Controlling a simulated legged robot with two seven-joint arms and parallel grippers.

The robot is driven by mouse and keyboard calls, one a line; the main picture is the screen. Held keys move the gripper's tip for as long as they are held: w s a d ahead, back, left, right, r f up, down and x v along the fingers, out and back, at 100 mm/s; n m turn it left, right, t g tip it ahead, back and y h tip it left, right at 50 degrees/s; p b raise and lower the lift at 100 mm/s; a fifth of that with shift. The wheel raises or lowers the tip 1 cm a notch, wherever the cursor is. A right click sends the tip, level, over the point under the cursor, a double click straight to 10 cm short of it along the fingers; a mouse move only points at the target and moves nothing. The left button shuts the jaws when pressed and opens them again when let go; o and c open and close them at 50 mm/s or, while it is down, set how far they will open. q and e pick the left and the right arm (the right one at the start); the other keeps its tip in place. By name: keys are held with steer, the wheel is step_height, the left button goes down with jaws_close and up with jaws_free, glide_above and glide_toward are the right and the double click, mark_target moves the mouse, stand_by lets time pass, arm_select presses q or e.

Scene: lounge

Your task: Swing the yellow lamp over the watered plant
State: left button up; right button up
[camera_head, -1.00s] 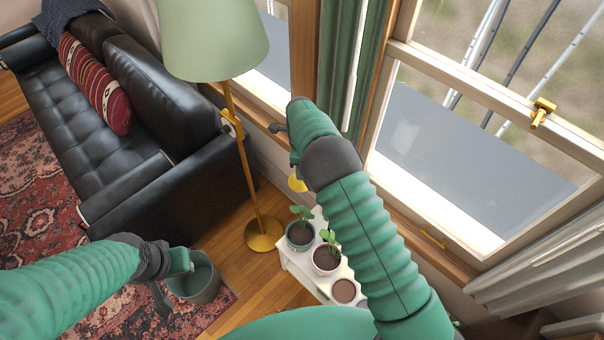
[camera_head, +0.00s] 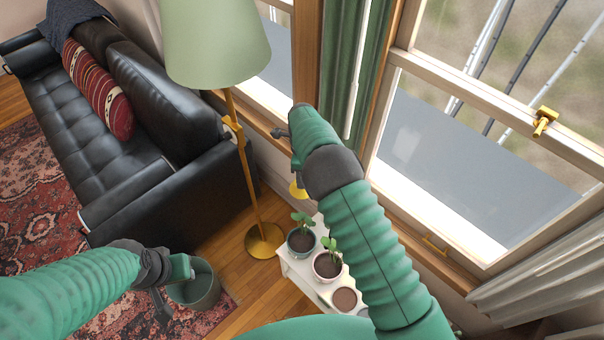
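A small yellow lamp part (camera_head: 297,189) shows beside my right forearm, above the white plant stand; the arm hides the rest of it. Two leafy plants in pots, one green-rimmed (camera_head: 300,243) and one pale pink (camera_head: 326,267), stand on the white stand (camera_head: 296,270). I cannot tell which plant is watered. My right gripper (camera_head: 284,133) is above and left of the yellow part, mostly hidden by its own arm, so its opening is unclear. My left gripper (camera_head: 172,284) is at the left side of a grey-green bucket (camera_head: 203,288); its grip is unclear.
A floor lamp with a pale green shade (camera_head: 214,45) and brass base (camera_head: 264,241) stands left of the stand. A pot of bare soil (camera_head: 344,300) is nearest me. A black sofa (camera_head: 120,110) is left; a window (camera_head: 480,140) is right. Wood floor lies between.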

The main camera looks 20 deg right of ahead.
step_height(320, 180, up, 17)
steer(key=b, duration=0.3)
steer(key=shift+f, duration=0.15)
steer(key=s+d+f+n+t+b, duration=0.1)
steer(key=s+f+n, duration=0.3)
steer(key=s+n, duration=0.3)
steer(key=s+d+f+n+b, duration=0.1)
steer(key=s+f+n, duration=0.3)
steer(key=s+n, duration=0.4)
steer(key=s+d+f+n+t+b, duration=0.1)
steer(key=s+f+n, duration=0.4)
steer(key=s, duration=0.7)
steer(key=d+n+b, duration=0.1)
steer(key=n, duration=0.1)
steer(key=shift+s+n+t+b, duration=0.25)
steer(key=shift+n+t+b, duration=0.05)
steer(key=shift+n, duration=0.1)
steer(key=shift+w+f, duration=0.1)
